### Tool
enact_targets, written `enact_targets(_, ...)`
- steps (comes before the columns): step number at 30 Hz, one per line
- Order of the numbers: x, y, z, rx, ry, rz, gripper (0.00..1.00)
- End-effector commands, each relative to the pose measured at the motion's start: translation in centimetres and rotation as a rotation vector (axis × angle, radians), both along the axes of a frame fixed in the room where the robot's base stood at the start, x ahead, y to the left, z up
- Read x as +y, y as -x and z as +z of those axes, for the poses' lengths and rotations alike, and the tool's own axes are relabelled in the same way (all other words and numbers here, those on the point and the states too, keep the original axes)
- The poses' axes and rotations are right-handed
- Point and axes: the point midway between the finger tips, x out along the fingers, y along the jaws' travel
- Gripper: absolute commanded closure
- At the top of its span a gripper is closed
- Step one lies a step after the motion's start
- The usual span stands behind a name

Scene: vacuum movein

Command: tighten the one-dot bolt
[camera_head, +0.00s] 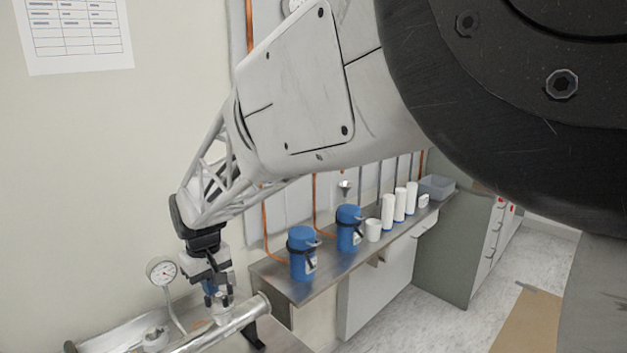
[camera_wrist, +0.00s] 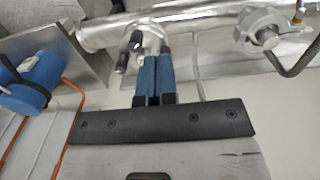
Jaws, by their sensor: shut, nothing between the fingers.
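My gripper (camera_head: 213,294) points down at a fitting (camera_head: 222,311) on the silver pipe (camera_head: 238,320) at the lower left of the head view. In the wrist view its two blue fingers (camera_wrist: 153,62) are together, with nothing seen between them. Their tips reach a silver round fitting (camera_wrist: 150,40) on the pipe (camera_wrist: 190,18). Dark bolt-like pieces (camera_wrist: 123,60) show beside the fingers, partly hidden by them. I cannot make out any dots, so I cannot tell which is the one-dot bolt. Whether the fingertips touch a bolt is unclear.
A pressure gauge (camera_head: 162,271) stands left of my gripper, and another fitting (camera_head: 155,340) sits below it. In the wrist view a clamp (camera_wrist: 262,28) is on the pipe at right. Blue containers (camera_head: 302,252) and white cylinders (camera_head: 388,211) stand on a bench to the right.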

Motion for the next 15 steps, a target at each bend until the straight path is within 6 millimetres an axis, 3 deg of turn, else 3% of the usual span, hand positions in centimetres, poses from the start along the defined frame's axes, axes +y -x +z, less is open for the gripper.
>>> enact_targets(15, -0.1, 0.1, -3.3, 0.005, 0.004, 0.0, 1.0)
